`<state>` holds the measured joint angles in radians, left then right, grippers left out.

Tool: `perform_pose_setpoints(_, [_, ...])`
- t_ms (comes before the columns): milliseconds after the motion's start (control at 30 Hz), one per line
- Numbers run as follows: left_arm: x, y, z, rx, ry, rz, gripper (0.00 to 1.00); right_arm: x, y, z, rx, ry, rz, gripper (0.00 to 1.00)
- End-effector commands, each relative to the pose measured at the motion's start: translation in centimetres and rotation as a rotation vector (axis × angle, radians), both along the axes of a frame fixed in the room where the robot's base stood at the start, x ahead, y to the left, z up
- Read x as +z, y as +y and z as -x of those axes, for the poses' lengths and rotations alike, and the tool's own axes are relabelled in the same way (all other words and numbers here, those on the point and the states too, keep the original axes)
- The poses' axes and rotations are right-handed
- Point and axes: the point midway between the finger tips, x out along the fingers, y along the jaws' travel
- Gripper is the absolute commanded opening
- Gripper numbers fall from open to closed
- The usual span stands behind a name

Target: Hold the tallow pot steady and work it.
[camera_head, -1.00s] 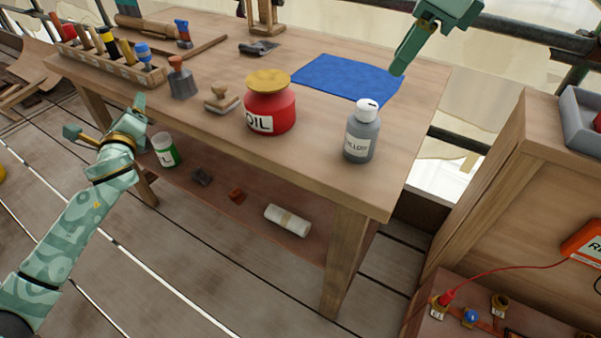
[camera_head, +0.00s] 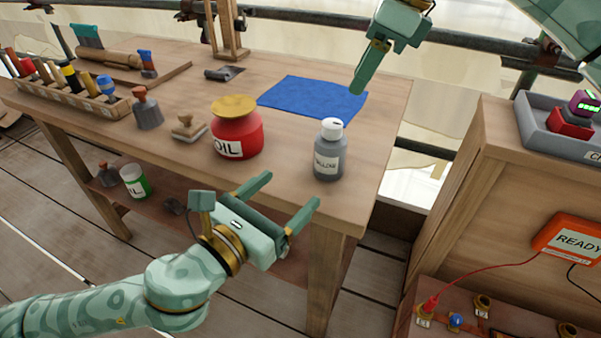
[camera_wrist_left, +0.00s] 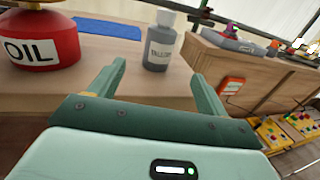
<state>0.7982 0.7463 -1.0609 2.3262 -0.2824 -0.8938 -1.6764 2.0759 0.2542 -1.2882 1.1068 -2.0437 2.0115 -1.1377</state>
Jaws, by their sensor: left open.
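The tallow pot (camera_head: 327,156) is a grey bottle with a white lid and a TALLOW label. It stands upright near the front right of the wooden workbench (camera_head: 335,205). My left gripper (camera_head: 284,194) is open and empty, in front of the bench edge and short of the pot. In the left wrist view the pot (camera_wrist_left: 159,45) shows beyond and between the two spread fingers (camera_wrist_left: 158,75), touching neither. My right gripper (camera_head: 372,72) hangs at the top, beyond the pot near the blue cloth; only one finger shows clearly.
A red OIL jar (camera_head: 237,135) stands left of the pot. A blue cloth (camera_head: 312,96) lies behind it. Stamps (camera_head: 147,112) and a tool rack (camera_head: 75,98) are further left. A cabinet (camera_head: 500,180) with an orange READY box (camera_head: 570,240) is at right.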

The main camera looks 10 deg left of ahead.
Motion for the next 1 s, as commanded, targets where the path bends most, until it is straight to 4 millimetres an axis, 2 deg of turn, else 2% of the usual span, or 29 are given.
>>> perform_pose_setpoints(600, [0.1,-6.6,-11.1,0.002,-0.001,0.003,0.77,0.0,0.0,0.0,0.000,0.000,0.000,0.36])
perform_pose_setpoints(800, [0.0,-7.7,-13.0,0.002,0.001,0.002,0.77,0.0,0.0,0.0,0.000,0.000,0.000,0.36])
perform_pose_setpoints(1000, [0.0,-8.0,-13.4,0.001,0.001,0.002,0.77,0.0,0.0,0.0,0.000,0.000,0.000,0.36])
